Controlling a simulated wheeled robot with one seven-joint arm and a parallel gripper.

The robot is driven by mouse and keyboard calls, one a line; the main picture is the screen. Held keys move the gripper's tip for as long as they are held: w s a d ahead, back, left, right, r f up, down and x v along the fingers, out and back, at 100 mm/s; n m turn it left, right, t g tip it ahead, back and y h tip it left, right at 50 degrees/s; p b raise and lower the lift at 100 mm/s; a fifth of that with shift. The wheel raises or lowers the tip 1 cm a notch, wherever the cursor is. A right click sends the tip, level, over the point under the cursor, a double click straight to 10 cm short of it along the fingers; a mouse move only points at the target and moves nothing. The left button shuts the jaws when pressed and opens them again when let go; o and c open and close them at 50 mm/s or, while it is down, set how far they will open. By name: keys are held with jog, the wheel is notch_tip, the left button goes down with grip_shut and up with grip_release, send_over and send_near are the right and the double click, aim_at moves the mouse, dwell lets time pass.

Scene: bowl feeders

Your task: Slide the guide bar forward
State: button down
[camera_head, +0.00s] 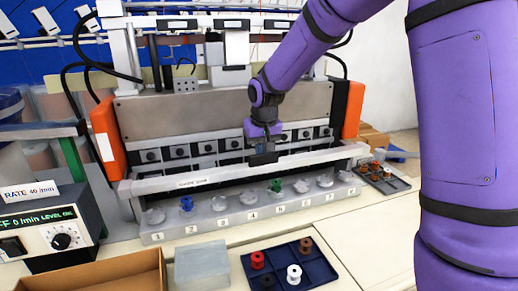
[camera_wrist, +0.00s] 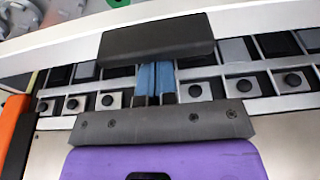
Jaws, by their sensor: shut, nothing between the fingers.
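The guide bar (camera_head: 200,182) is a long pale bar with a label, lying across the front of the feeder machine, behind the row of numbered cups. In the wrist view the guide bar (camera_wrist: 60,47) runs across the upper part, with a black block-like handle (camera_wrist: 156,36) at its edge. My gripper (camera_head: 263,153) is low over the middle of the machine, at the bar's inner side. In the wrist view my gripper (camera_wrist: 155,78) has its blue fingers shut and empty, their tips right at the handle. I cannot tell whether they touch it.
A numbered cup rail (camera_head: 250,213) with several spools stands in front of the bar. A dark blue tray (camera_head: 320,277) with spools, a clear box (camera_head: 202,266) and a wooden tray (camera_head: 95,277) are nearer. Orange end blocks (camera_head: 108,140) flank the machine. A rate box (camera_head: 45,230) stands left.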

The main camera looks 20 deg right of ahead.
jog(key=shift+x, duration=0.85)
jog(key=shift+s+r, duration=0.1)
jog(key=shift+s, duration=0.15)
jog(key=shift+w+r, duration=0.25)
jog(key=shift+r, duration=0.6)
jog(key=w+v, duration=0.1)
jog(key=v, duration=0.6)
jog(key=shift+w+r, duration=0.25)
jog(key=shift+w, duration=0.15)
jog(key=s+d+r+t, duration=0.15)
jog(key=s+r, duration=0.25)
jog(key=s, duration=0.5)
jog(key=s+d+r, duration=0.3)
jog(key=s+r, duration=0.1)
jog(key=s, duration=0.5)
jog(key=s+d+f+t, duration=0.1)
jog(key=s+d+f, duration=0.1)
jog(key=s, duration=1.3)
jog(key=shift+s+d+f, duration=0.2)
jog(key=shift+s+f, duration=0.15)
jog(key=shift+f, duration=0.05)
